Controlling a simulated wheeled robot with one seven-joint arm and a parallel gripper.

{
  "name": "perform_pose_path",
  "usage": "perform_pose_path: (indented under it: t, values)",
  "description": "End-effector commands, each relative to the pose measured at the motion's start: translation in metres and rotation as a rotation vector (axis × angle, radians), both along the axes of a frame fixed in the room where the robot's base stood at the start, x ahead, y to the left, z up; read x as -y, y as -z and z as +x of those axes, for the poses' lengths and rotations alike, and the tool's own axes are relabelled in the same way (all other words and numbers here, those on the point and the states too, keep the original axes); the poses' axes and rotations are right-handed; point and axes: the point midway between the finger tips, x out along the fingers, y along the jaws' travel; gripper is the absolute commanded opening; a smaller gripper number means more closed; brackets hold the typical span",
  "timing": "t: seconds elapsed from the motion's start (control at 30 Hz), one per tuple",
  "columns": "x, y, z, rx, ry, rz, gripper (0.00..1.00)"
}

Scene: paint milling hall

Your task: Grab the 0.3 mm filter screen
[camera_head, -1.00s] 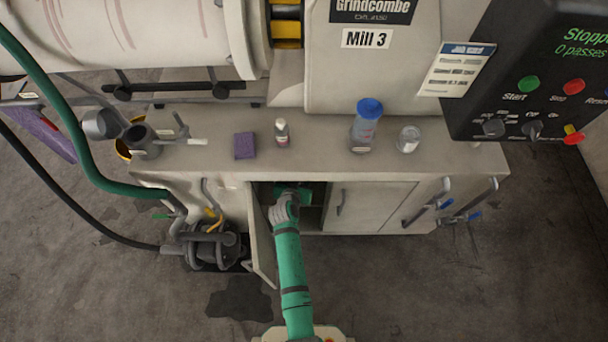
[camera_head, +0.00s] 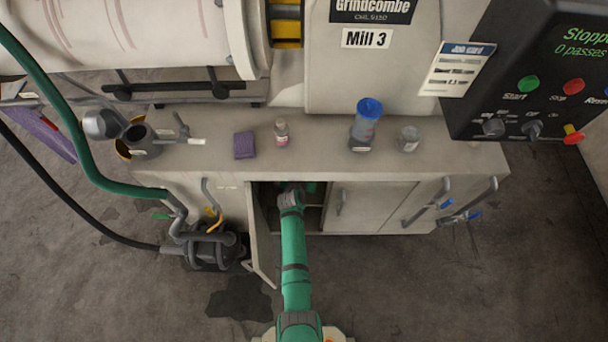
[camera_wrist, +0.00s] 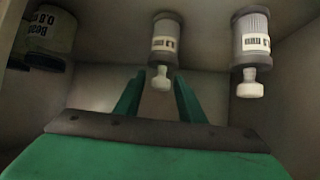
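In the wrist view, two grey cylindrical pieces with white labels and white knobs are inside the cabinet. The middle cylinder (camera_wrist: 165,40) is ahead of my gripper (camera_wrist: 158,76), its knob in line with the gap between the fingers. The right cylinder (camera_wrist: 251,45) is clear of the fingers. Their label print is too small to read, so I cannot tell which is the 0.3 mm filter screen. My gripper is open, with nothing seen held between its fingers. In the head view my arm reaches into the open cabinet (camera_head: 262,225), and the gripper is mostly hidden there.
A labelled can (camera_wrist: 50,32) stands at the left inside the cabinet, its print starting "Bea". The open cabinet door (camera_head: 260,245) is left of my arm.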

Motion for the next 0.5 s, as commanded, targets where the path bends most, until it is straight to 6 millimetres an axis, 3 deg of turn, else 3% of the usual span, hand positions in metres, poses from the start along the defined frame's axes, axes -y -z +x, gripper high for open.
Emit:
perform_pose_path:
  t: [0.03,0.13,0.5]
  values:
    - [-0.0001,0.0,-0.0001,0.0,0.0,0.0,0.23]
    - [-0.0001,0.0,-0.0002,0.0,0.0,0.0,0.0]
    - [-0.0004,-0.0019,0.0003,0.002,-0.001,0.0,0.0]
